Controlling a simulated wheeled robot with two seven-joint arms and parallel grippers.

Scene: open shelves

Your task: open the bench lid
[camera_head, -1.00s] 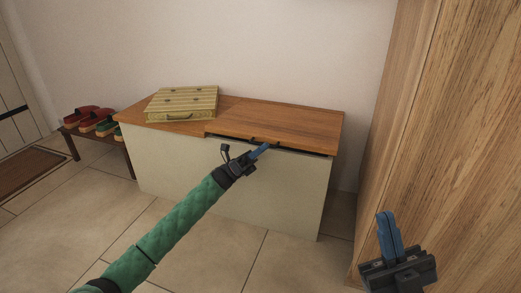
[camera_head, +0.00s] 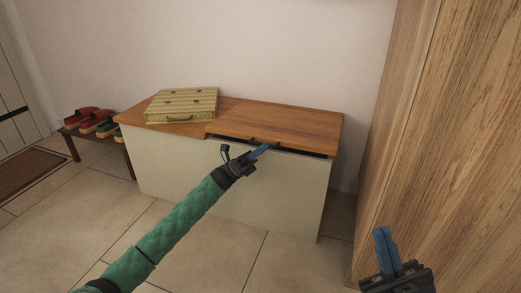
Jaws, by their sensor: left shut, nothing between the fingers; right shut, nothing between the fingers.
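The bench (camera_head: 170,165) has a pale body and a brown wooden top. Its lid (camera_head: 285,122), on the right part of the top, is raised slightly, with a dark gap (camera_head: 305,152) along its front edge. My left gripper (camera_head: 262,150) is shut, its blue fingertips at the lid's front edge by the gap. Whether the tips are under the edge or only against it, I cannot tell. My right gripper (camera_head: 384,248) is shut and empty, pointing up at the lower right, well apart from the bench.
A striped yellow case (camera_head: 182,104) lies on the left part of the bench top, beside the lid. A tall wooden cabinet (camera_head: 450,130) stands close on the right. A low rack (camera_head: 73,146) with shoes (camera_head: 88,120) is at the left. The tiled floor in front is free.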

